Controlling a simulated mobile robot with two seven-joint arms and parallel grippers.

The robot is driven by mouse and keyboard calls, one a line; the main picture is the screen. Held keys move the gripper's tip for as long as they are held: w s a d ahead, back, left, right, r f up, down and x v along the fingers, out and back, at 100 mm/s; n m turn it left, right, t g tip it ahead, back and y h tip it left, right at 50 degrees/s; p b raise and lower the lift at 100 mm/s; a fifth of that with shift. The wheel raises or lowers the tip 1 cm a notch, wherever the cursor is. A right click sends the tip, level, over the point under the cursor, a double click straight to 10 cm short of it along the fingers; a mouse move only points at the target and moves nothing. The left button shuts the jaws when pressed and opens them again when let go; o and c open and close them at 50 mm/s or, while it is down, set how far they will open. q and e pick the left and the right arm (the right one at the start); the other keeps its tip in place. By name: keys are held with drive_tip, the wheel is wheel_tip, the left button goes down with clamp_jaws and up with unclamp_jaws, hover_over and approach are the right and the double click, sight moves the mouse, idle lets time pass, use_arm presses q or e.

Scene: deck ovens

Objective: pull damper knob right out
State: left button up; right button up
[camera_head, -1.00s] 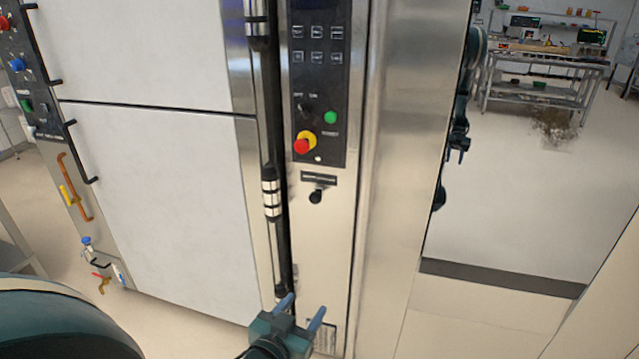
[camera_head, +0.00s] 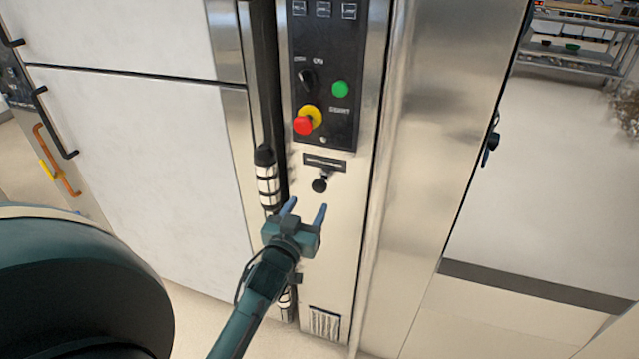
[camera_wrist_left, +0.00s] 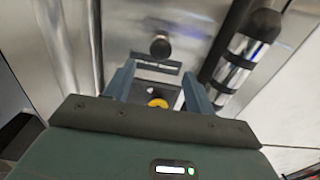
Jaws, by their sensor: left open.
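The damper knob (camera_head: 319,185) is a small black round knob on a short stem. It sits on the steel front panel, below a dark label plate (camera_head: 325,162). In the left wrist view the knob (camera_wrist_left: 160,46) shows just beyond the fingertips, roughly midway between them. My left gripper (camera_head: 306,208) is open and empty, its two blue fingers pointing up toward the knob. The knob is slightly above the fingertips in the head view and apart from them. In the left wrist view the open fingers (camera_wrist_left: 157,70) frame the label plate. My right gripper is not identifiable.
A vertical door handle bar (camera_head: 266,180) stands close left of the gripper. Above the knob is a control panel (camera_head: 325,60) with a red-and-yellow emergency stop (camera_head: 306,121) and a green button (camera_head: 341,89). White oven doors (camera_head: 150,150) fill the left.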

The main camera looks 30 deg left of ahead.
sight(318, 188)
use_arm(q)
drive_tip(key=x, duration=0.9)
drive_tip(key=shift+w, duration=0.1)
drive_tip(key=shift+c, duration=0.4)
clamp_jaws()
